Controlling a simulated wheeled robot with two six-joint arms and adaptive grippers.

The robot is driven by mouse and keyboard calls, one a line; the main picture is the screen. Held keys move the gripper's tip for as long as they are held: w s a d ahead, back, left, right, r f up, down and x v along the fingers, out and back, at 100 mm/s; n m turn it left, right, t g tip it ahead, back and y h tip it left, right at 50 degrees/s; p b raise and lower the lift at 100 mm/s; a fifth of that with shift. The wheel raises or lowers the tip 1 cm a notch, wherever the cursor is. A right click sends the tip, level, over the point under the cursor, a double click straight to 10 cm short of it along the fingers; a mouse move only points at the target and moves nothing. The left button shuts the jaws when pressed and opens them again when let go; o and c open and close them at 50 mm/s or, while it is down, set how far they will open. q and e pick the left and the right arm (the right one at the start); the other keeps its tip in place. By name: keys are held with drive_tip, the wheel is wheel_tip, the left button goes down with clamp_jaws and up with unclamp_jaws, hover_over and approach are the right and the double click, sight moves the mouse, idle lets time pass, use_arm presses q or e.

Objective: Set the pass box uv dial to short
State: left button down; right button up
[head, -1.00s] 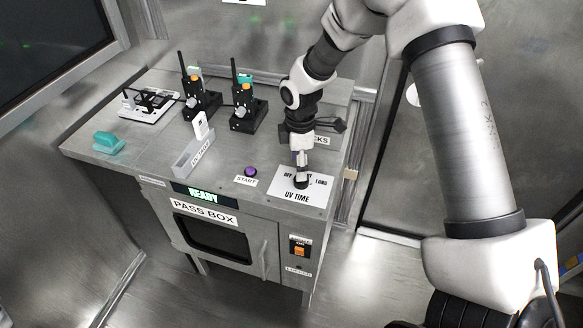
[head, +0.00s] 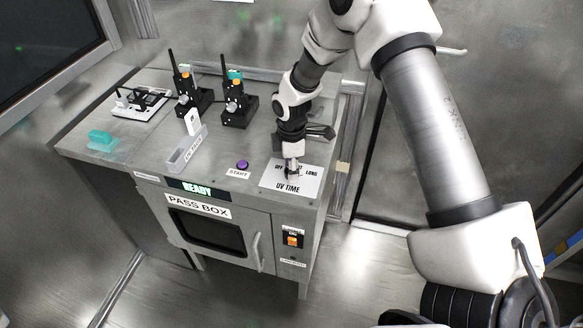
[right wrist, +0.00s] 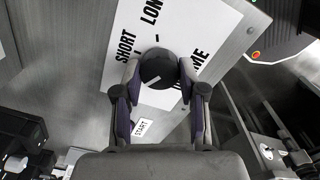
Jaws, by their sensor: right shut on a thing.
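The pass box (head: 225,262) is a grey cabinet with a lit READY display (head: 200,188). Its UV TIME plate (head: 310,184) is white, with OFF, a partly hidden SHORT and LONG. My right gripper (head: 292,172) points down at the plate and covers most of the dial. In the right wrist view the black round dial (right wrist: 157,66) sits between the fingertips of my right gripper (right wrist: 159,78), which is shut on it. SHORT (right wrist: 125,46) and LONG (right wrist: 151,12) show beyond it. A small white mark shows on the dial; its setting is unclear. My left gripper is out of view.
A purple START button (head: 242,164) sits left of the plate. An orange switch (head: 292,241) is on the front.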

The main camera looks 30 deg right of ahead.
drive_tip(key=shift+s+f+m, duration=0.1)
drive_tip(key=shift+s+m, duration=0.05)
drive_tip(key=shift+m, duration=0.15)
drive_tip(key=shift+m+p, duration=0.8)
drive_tip(key=m+p, duration=0.1)
drive_tip(key=m, duration=0.2)
drive_tip(key=shift+p, duration=0.4)
drive_tip(key=m+p, duration=0.1)
drive_tip(key=m, duration=0.3)
drive_tip(key=shift+p, duration=0.3)
drive_tip(key=shift+f+m+p, duration=0.1)
drive_tip(key=shift+m+p, duration=0.4)
drive_tip(key=shift+m, duration=0.7)
drive_tip(key=o, duration=1.1)
drive_tip(key=shift+o, duration=0.2)
